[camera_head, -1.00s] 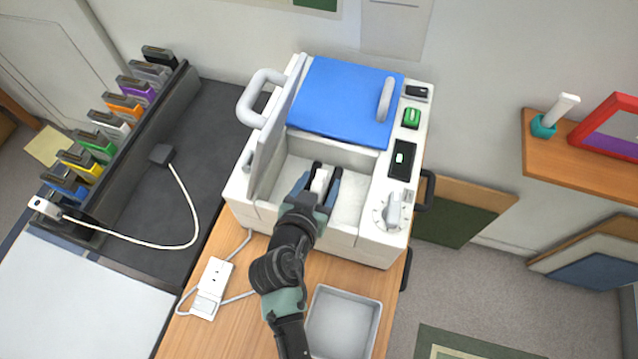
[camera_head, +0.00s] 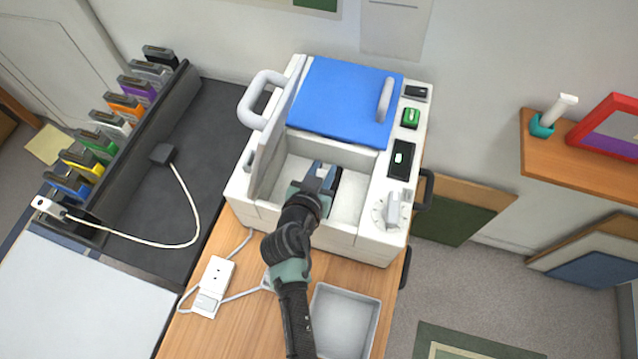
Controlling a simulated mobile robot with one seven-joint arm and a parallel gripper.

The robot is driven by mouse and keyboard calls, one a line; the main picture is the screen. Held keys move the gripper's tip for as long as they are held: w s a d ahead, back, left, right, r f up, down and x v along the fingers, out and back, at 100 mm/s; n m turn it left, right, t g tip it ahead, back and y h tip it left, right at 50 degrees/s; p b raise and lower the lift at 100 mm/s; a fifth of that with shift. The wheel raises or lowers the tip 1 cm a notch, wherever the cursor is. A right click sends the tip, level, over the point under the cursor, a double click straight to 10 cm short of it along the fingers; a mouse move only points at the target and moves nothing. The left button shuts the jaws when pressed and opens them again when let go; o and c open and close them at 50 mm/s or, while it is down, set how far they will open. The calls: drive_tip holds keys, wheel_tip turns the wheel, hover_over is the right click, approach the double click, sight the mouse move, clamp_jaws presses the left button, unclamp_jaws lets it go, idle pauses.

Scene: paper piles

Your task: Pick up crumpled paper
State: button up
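My gripper (camera_head: 324,172) points down into the open compartment of a white machine (camera_head: 350,243) with a blue lid panel (camera_head: 345,100). Its fingers look close together, with their sides turned toward the camera. A sliver of something pale may show between them, but it is too small to identify as paper. No crumpled paper shows clearly; the gripper and arm hide part of the compartment floor. I cannot tell whether the fingers are shut on something.
An upright flap (camera_head: 277,135) with a handle bounds the compartment on the left. A dial (camera_head: 392,210) and buttons line its right side. An open grey tray (camera_head: 345,318) stands in front. A white power strip (camera_head: 213,285) and cable lie on the wooden table (camera_head: 190,335).

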clamp_jaws()
